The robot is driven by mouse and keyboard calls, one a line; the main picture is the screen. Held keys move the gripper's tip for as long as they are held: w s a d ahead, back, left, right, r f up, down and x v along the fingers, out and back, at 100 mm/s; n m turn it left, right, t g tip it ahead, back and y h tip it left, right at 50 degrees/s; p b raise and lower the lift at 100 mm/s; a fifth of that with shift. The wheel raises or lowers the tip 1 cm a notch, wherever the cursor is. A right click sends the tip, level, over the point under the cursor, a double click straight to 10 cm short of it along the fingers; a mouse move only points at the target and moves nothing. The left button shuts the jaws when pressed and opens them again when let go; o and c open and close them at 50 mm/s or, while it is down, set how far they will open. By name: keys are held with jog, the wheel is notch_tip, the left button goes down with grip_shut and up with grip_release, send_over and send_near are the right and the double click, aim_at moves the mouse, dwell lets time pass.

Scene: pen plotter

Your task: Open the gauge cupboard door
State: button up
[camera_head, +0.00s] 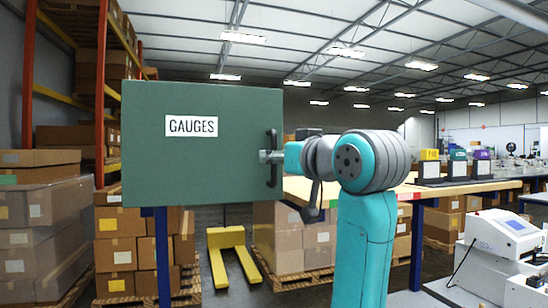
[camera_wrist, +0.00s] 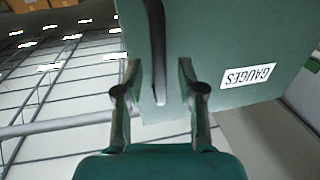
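The gauge cupboard is a green box; its door (camera_head: 200,170) faces me with a white "GAUGES" label (camera_head: 192,126), and no gap shows at its edges. A dark vertical bar handle (camera_head: 273,178) is near the door's right edge. My gripper (camera_head: 267,157) is at the handle's mid-height, coming in from the right. In the wrist view, the handle (camera_wrist: 156,45) runs between the two fingers of my gripper (camera_wrist: 158,95), with space on both sides. The fingers are apart and do not appear to touch it. The label (camera_wrist: 247,76) also shows there.
A wooden-topped bench (camera_head: 440,189) with several small display stands extends to the right behind my arm. A yellow pallet jack (camera_head: 227,255) and stacked boxes (camera_head: 125,250) stand below and behind the cupboard. A white machine (camera_head: 500,240) is at the lower right.

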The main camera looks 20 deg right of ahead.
jog(key=shift+w+a, duration=0.15)
jog(key=shift+w, duration=0.8)
grip_shut()
jog(key=shift+s+a, duration=0.1)
jog(key=shift+s, duration=0.05)
